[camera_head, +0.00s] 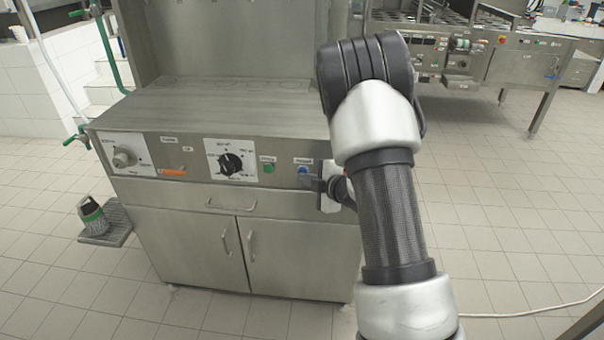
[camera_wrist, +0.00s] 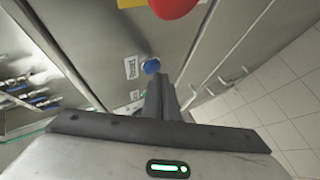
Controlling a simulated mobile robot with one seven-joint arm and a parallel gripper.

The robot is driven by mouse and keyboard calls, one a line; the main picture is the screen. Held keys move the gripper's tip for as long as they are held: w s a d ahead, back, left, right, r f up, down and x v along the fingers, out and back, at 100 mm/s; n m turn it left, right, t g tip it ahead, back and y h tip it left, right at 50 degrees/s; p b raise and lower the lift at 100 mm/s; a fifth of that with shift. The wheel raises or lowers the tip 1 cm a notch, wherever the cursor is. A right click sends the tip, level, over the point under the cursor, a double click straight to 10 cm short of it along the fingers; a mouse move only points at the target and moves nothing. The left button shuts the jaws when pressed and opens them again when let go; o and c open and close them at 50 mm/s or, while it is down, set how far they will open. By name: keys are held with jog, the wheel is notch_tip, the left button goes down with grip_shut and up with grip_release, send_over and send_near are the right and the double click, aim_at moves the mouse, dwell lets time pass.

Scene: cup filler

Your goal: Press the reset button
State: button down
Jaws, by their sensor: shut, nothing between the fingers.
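A blue button (camera_head: 303,169), which I take as the reset button, sits at the right of the steel machine's front panel (camera_head: 195,172). A small white label above it is too small to read surely. In the wrist view the blue button (camera_wrist: 152,66) shows just beyond my fingertips, beside its label (camera_wrist: 131,67). My gripper (camera_head: 308,183) is shut and empty, with its fingers pointing at the panel just below the button. It also shows in the wrist view (camera_wrist: 160,80). I cannot tell whether the tips touch the button.
A green button (camera_head: 268,168) and a black dial (camera_head: 230,163) sit left of the blue button. A red knob (camera_wrist: 174,6) on yellow shows in the wrist view. A drawer handle (camera_head: 231,206) lies below the panel. The tiled floor at right is mostly clear.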

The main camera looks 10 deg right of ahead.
jog(key=shift+w+d, duration=0.1)
jog(key=shift+w, duration=0.15)
dwell(0.3)
jog(key=shift+s+a+b, duration=0.2)
jog(key=shift+s+b, duration=0.2)
jog(key=shift+s, duration=0.25)
jog(key=s+a+b, duration=0.2)
jog(key=s, duration=0.3)
jog(key=shift+s, duration=0.4)
jog(key=shift+d, duration=0.1)
dwell(0.5)
